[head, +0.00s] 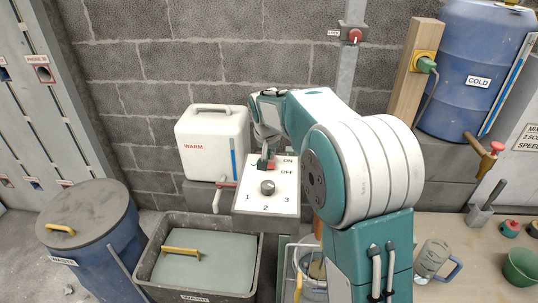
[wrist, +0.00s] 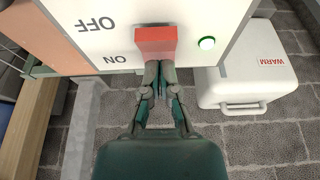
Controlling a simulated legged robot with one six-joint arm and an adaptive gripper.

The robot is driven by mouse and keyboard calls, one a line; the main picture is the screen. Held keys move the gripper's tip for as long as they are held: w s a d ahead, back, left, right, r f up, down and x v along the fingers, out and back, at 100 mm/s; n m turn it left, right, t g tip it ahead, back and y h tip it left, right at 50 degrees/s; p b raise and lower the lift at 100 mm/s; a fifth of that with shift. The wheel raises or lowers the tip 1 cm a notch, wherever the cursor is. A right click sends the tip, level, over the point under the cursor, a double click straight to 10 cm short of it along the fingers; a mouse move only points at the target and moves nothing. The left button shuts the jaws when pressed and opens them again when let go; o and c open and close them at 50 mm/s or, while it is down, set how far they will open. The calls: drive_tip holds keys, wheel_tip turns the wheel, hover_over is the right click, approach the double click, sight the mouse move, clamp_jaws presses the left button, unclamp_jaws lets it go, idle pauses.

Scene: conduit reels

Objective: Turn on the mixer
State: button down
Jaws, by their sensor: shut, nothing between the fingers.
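The white control box (head: 265,205) stands in the middle of the head view, with ON and OFF marks, a dark round knob (head: 267,187) and the numbers 1, 2, 3. Its red switch (head: 258,170) is partly hidden by my gripper (head: 266,158). In the wrist view the box face is upside down, and the red switch (wrist: 156,42) lies beside the ON and OFF marks, nearer ON. A bright green lamp (wrist: 207,43) is beside it. My gripper (wrist: 158,70) is shut and empty, its tips at the switch's ON-side edge, seemingly touching it.
A white WARM container (head: 212,143) is left of the box. A lidded grey bin (head: 162,285) and a blue WASTE barrel (head: 88,240) stand lower left. A blue COLD barrel (head: 470,75) is upper right. A clear jug (head: 431,260) and green bucket (head: 522,267) are lower right.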

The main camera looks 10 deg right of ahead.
drive_tip(key=v, duration=1.1)
drive_tip(key=shift+s+a+r, duration=0.1)
drive_tip(key=shift+s+r, duration=0.05)
drive_tip(key=shift+s, duration=0.05)
